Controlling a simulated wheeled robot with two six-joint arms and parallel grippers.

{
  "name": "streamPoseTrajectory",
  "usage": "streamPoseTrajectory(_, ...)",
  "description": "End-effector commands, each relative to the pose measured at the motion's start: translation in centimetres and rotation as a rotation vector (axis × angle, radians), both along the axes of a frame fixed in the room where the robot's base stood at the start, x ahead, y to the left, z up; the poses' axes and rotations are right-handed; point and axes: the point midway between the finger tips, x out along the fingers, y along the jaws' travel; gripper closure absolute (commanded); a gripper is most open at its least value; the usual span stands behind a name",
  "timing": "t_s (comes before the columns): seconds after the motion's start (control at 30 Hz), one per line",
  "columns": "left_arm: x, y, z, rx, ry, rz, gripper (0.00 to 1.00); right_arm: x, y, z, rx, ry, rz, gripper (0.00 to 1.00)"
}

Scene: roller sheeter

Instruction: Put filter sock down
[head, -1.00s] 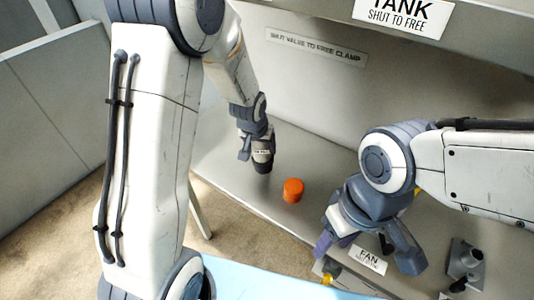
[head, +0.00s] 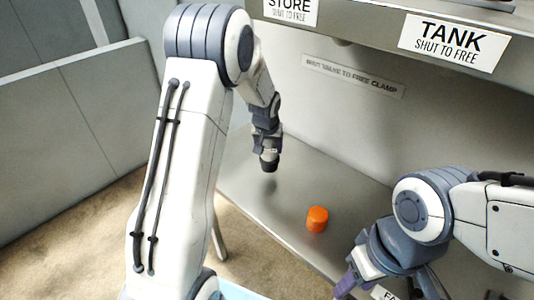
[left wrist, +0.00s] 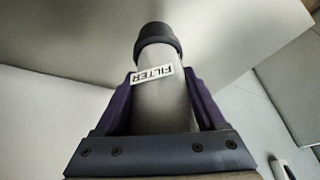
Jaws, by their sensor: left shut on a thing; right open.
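The filter sock (left wrist: 166,88) is a pale grey cylinder with a dark end cap and a white FILTER label. In the left wrist view it sits between the two purple fingers of my left gripper (left wrist: 163,105), which is shut on it. In the head view my left gripper (head: 267,140) holds the filter sock (head: 269,160) with its dark end pointing down. A dark shadow lies on the grey bench (head: 243,207) under it, and the sock appears slightly above the surface. My right gripper (head: 385,290) is open and empty at the bottom right, partly cut off by the frame.
A back wall carries a SHUT VALVE TO FREE CLAMP label (head: 352,75). An overhead shelf bears STORE and TANK signs (head: 453,42). The bench left of the orange cylinder is clear.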

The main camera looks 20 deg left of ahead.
Motion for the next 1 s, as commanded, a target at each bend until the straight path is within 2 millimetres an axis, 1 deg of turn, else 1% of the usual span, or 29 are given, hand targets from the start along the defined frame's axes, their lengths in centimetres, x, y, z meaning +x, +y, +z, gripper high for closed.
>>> streamPoseTrajectory(0.03,0.0,0.5,-0.1,0.0,-0.001,0.001,0.98,0.0,0.0,0.3,0.0,0.0,0.0,0.5)
streamPoseTrajectory(0.17,0.0,0.9,-1.0,0.001,0.0,-0.001,0.98,0.0,0.0,0.5,0.0,0.0,0.0,0.5)
streamPoseTrajectory(0.3,-0.1,0.8,-3.2,0.0,0.003,-0.002,0.98,0.0,0.0,0.8,0.0,0.0,0.0,0.5)
streamPoseTrajectory(0.4,0.0,0.8,-4.2,0.001,0.0,-0.002,0.98,0.0,0.0,0.9,0.0,0.0,0.0,0.5)
streamPoseTrajectory(0.77,0.1,0.8,-4.7,0.0,-0.003,-0.002,0.98,0.0,0.0,0.6,0.0,0.0,0.0,0.5)
streamPoseTrajectory(0.8,0.0,0.8,-4.8,0.001,-0.002,-0.002,0.24,0.0,0.0,0.5,0.0,0.0,0.0,0.5)
streamPoseTrajectory(0.87,0.0,0.8,-4.7,0.001,-0.002,-0.002,0.01,0.0,0.0,0.7,0.0,0.0,0.0,0.5)
streamPoseTrajectory(1.0,0.0,0.8,-4.7,0.001,-0.001,-0.002,0.0,0.0,0.0,0.7,0.0,0.0,0.0,0.5)
